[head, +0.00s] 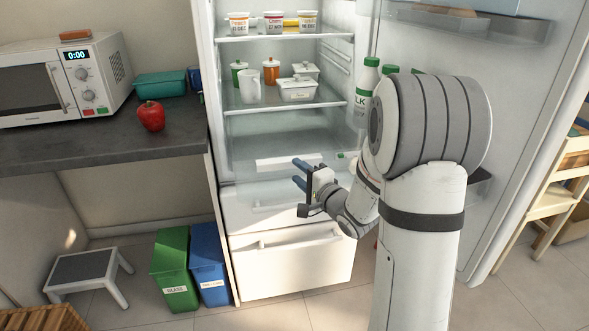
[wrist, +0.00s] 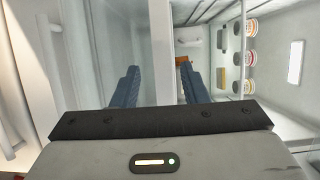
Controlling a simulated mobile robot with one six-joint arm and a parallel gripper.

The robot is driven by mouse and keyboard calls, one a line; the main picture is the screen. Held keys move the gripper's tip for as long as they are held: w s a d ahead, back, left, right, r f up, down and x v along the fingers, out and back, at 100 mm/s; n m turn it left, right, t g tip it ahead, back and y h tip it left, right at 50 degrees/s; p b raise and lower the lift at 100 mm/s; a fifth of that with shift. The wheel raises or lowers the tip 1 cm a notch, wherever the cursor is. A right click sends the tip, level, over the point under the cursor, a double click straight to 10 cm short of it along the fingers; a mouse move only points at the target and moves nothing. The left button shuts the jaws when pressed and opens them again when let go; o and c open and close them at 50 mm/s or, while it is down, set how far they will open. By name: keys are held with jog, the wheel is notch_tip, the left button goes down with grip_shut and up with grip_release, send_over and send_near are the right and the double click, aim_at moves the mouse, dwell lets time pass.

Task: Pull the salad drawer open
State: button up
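The refrigerator stands open, and the salad drawer (head: 272,163) is the clear box low inside it, with a pale strip handle across its front. It looks shut. My gripper (head: 299,174) is in front of the right part of the drawer, its two blue fingers apart and pointing left in the head view. The fingers overlap the drawer in the picture; I cannot tell whether they touch it. My arm hides part of the refrigerator's right side.
Shelves above hold yogurt cups (head: 273,21), a white mug (head: 249,86) and lidded containers (head: 297,88). The open door (head: 530,110) with a milk bottle (head: 366,90) is at right. A white freezer drawer (head: 290,275) is below. The counter (head: 110,138) is at left.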

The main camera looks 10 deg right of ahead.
jog(key=shift+v, duration=2.4)
jog(key=s+d+r+n+g+h+p, duration=0.2)
jog(key=s+r+n+g+h+p, duration=0.45)
jog(key=r+h+p, duration=0.2)
jog(key=s+a+r+n+g+p, duration=0.2)
jog(key=s, duration=0.4)
jog(key=s+a+r+n+g+y+p, duration=0.1)
jog(key=s+a+n+g+p, duration=0.1)
jog(key=s, duration=0.5)
jog(key=s+a+r+n+g+p, duration=0.2)
jog(key=s+n+g, duration=0.1)
jog(key=s, duration=0.3)
jog(key=shift+s+r+y, duration=0.35)
jog(key=shift+s+r, duration=0.05)
